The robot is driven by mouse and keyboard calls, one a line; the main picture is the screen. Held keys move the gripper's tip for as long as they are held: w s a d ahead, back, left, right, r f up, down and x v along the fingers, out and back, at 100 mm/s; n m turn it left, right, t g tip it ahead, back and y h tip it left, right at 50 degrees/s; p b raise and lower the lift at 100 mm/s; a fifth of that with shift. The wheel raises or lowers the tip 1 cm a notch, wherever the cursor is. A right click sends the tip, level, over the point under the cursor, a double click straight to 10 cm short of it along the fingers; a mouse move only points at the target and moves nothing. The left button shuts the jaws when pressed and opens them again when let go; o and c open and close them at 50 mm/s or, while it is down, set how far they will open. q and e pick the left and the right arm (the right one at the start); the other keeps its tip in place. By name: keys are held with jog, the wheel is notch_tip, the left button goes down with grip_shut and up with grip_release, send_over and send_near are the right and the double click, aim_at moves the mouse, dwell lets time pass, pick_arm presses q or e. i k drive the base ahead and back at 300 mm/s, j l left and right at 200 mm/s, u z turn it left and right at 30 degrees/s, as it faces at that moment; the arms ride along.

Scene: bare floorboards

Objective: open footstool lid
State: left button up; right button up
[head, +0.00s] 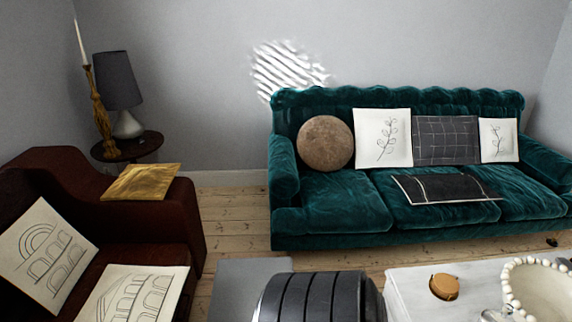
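No footstool can be made out for certain in the head view. A flat grey surface (238,281) shows at the bottom, left of centre, cut off by the lower edge of the picture. I cannot tell whether it is the footstool's lid. A dark ribbed, rounded form (318,297) stands in front of its right side and hides part of it; I cannot tell what it is. Neither of my grippers is in view.
A green sofa (335,205) with cushions stands along the back wall. A dark red armchair (165,213) is at left, by a round side table (118,150) with a lamp (118,82). A white table (412,292) is at lower right. Bare floorboards (233,222) lie between.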

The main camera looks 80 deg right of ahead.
aim_at(238, 284)
jog(key=z, duration=2.05)
